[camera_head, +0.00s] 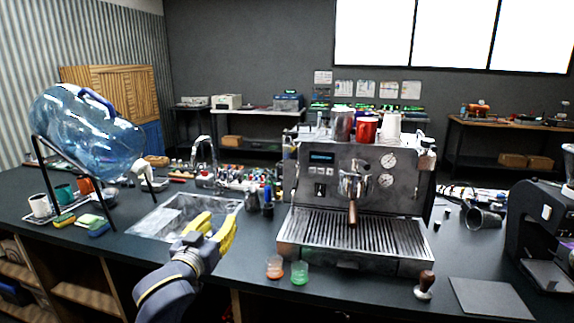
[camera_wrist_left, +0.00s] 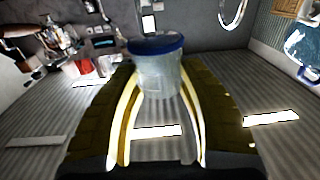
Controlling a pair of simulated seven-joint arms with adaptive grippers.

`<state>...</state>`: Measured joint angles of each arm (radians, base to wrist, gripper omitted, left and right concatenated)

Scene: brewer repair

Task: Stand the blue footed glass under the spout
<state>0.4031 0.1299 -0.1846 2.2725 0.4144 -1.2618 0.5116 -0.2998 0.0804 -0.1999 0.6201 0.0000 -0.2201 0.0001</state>
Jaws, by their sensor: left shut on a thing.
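My left gripper (camera_head: 216,226) has yellow fingers and is over the front of the sink, left of the espresso machine (camera_head: 330,190). In the left wrist view its fingers are shut on a clear glass with a blue end (camera_wrist_left: 158,75), which I take as the blue footed glass. In the head view I cannot make the glass out between the fingers. The spout area is under the machine's group head (camera_head: 354,180), where a brown-handled portafilter points forward. The slatted drip tray (camera_head: 320,235) below it is bare. My right gripper is not in view.
An orange glass (camera_head: 275,267) and a green glass (camera_head: 299,272) stand at the tray's front left. A tamper (camera_head: 425,285) stands at its front right, near a dark mat (camera_head: 488,298). Bottles (camera_head: 267,197) stand between sink (camera_head: 165,222) and machine. A large water bottle (camera_head: 85,130) leans at left.

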